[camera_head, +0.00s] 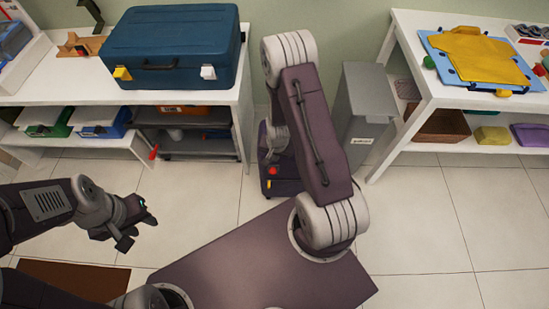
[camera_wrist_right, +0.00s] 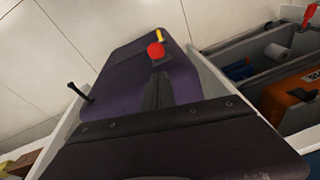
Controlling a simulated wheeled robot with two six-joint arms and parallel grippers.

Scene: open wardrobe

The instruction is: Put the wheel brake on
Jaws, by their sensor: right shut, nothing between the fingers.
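A dark purple block (camera_head: 284,187) with a red knob (camera_head: 273,170) and a small yellow tab stands low between the tables. In the right wrist view, the red knob (camera_wrist_right: 156,50) and yellow tab (camera_wrist_right: 159,35) show on the purple surface (camera_wrist_right: 130,65). I cannot tell which part is the wheel brake. My right gripper (camera_wrist_right: 157,85) seems to be the dark narrow shape pointing at the knob, shut and empty; contact is unclear. My arm hides it in the head view. My left gripper (camera_head: 140,226) is at the left, its fingers apart, empty and away from the block.
A low grey trolley (camera_head: 200,155) with a red lever (camera_head: 153,152) at its corner is under the left white table. A blue case (camera_head: 175,45) sits on top. A grey bin (camera_head: 362,110) stands close on the right. The tiled floor at right is clear.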

